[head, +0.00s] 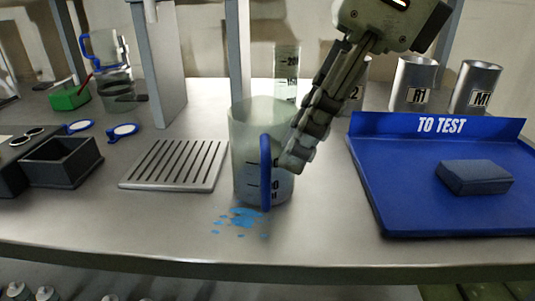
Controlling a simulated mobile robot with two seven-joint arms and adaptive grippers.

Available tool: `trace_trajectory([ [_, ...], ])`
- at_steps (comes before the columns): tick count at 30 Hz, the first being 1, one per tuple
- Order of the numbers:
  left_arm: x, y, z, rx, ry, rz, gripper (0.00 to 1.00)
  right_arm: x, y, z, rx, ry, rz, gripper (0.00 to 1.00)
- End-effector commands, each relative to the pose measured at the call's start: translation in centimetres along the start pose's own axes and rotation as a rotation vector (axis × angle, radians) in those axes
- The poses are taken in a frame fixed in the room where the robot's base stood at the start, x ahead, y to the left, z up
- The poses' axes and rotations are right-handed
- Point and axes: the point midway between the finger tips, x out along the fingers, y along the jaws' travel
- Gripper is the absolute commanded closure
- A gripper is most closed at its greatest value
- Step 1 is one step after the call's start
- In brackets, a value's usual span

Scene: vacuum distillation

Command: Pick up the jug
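A clear jug (248,135) with a blue handle (265,172) and dark markings stands upright on the metal table, near the middle. Its handle faces the front. My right gripper (296,158) reaches down from the upper right, its fingers at the jug's right side, close to the handle. I see the fingers edge-on, so I cannot tell their opening or whether they touch the jug. My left gripper is not in view.
Blue spots (243,216) mark the table before the jug. A slotted metal plate (176,164) lies left. The blue "TO TEST" tray (400,205) holds a dark block (474,177) at right. A graduated cylinder (287,66) and labelled metal cups (413,82) stand behind.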

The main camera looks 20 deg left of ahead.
Motion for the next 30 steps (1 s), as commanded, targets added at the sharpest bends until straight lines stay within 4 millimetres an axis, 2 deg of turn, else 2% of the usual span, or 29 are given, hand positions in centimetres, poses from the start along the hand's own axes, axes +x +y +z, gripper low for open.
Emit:
trace_trajectory([
  [3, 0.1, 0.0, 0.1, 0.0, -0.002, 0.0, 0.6, 1.9, 0.1, 0.1, 0.0, -0.001, 0.003, 0.8],
  [10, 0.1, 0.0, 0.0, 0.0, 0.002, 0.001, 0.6, 3.6, 0.0, 0.2, 0.0, -0.003, 0.003, 0.8],
  [13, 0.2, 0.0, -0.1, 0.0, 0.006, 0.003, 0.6, 4.9, -0.1, 0.4, 0.0, -0.002, 0.005, 0.8],
  [19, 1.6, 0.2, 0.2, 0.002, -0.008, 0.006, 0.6, 7.7, -0.2, 0.6, -0.001, -0.004, 0.005, 0.8],
  [28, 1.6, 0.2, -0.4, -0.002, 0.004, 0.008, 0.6, 8.3, -0.2, 0.6, 0.0, -0.005, 0.003, 0.8],
  [30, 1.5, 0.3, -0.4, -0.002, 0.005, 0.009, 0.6, 8.3, -0.2, 0.6, 0.0, -0.005, 0.003, 0.87],
])
